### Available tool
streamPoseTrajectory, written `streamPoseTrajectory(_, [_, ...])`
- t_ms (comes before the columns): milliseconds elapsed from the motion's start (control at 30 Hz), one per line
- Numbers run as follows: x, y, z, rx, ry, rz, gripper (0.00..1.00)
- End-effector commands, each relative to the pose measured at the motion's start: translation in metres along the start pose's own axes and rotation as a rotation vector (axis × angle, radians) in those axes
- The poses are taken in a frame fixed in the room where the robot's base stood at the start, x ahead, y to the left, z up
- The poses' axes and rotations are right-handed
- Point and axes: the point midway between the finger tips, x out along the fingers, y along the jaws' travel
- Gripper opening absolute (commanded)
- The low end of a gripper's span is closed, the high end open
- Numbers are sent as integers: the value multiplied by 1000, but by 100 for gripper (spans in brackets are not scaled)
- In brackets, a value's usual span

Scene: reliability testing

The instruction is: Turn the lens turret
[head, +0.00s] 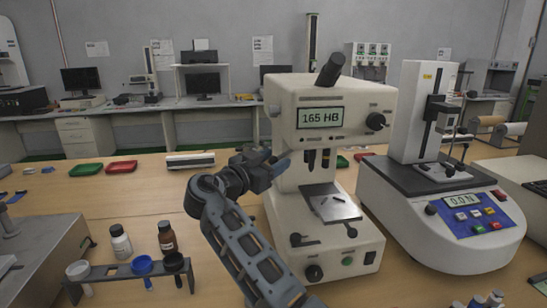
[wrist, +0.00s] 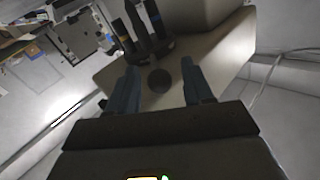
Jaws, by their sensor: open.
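The hardness tester (head: 335,100) is a cream machine with a display reading 165 HB. Its dark lens turret (head: 320,158) hangs under the head, above the grey specimen stage (head: 330,203). My gripper (head: 281,163) is at the left side of the tester, level with the turret. In the wrist view the two blue-grey fingers of my gripper (wrist: 160,68) are apart. A dark round knob or end (wrist: 159,80) shows between them, and the dark turret with its lens barrels (wrist: 154,22) lies just beyond the fingertips. Contact cannot be told.
A force tester (head: 440,205) stands right of the hardness tester. Green (head: 87,170) and red (head: 121,167) trays lie further back.

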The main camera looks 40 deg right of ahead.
Motion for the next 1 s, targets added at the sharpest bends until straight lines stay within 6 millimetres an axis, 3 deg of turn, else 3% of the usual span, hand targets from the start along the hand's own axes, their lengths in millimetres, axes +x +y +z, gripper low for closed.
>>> streamPoseTrajectory(333, [5, 0, 0, -1, 0, 0, 51])
streamPoseTrajectory(867, [4, 0, 0, -1, 0, -1, 0])
streamPoseTrajectory(1000, [4, 0, 0, -1, 0, -1, 0])
